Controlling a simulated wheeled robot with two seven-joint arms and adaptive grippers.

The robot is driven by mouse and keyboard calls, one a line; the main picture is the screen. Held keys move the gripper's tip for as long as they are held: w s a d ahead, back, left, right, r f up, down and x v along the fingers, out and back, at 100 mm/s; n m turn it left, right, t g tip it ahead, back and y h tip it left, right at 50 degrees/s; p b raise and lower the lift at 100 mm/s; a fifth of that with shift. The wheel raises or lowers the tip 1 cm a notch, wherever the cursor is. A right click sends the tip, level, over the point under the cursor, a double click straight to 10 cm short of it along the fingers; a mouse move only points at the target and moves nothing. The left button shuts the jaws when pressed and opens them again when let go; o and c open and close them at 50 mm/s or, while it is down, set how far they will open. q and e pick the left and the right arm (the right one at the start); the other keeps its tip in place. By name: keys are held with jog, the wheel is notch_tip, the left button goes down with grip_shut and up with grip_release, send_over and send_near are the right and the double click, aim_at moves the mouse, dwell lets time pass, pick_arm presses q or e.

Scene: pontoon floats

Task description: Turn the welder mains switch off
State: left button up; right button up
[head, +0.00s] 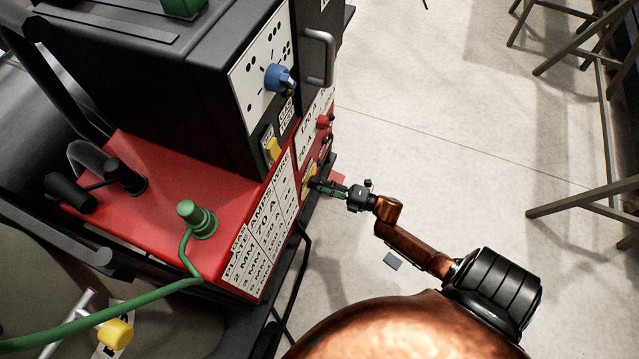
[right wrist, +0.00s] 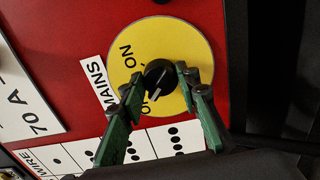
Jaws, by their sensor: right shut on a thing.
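The mains switch is a black knob (right wrist: 157,72) on a round yellow plate (right wrist: 190,50), seen in the right wrist view on a red panel. The plate reads "ON", and a white label (right wrist: 97,82) beside it reads "MAINS". Other lettering near the knob is partly hidden by a finger. I cannot tell exactly where the knob points. My right gripper (right wrist: 160,79) has its green fingers shut on the knob, one on each side. In the head view my right gripper (head: 320,184) reaches the yellow plate (head: 308,186) on the welder's red side. My left gripper is out of view.
The welder's black box (head: 160,70) carries a blue knob (head: 279,77), a yellow switch (head: 272,149) and a grey handle (head: 319,58). A green cable (head: 120,311) plugs into the red top. Grey floor (head: 440,120) is open at right; metal stands (head: 585,195) stand beyond.

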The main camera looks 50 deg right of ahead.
jog(key=shift+d, duration=0.1)
jog(key=o, duration=0.8)
jog(key=shift+c, duration=0.2)
jog(key=o, duration=0.3)
jog(key=shift+o, duration=0.5)
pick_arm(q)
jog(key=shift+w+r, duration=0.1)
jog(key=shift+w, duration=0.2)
pick_arm(e)
jog(key=v, duration=1.2)
jog(key=shift+f, duration=0.1)
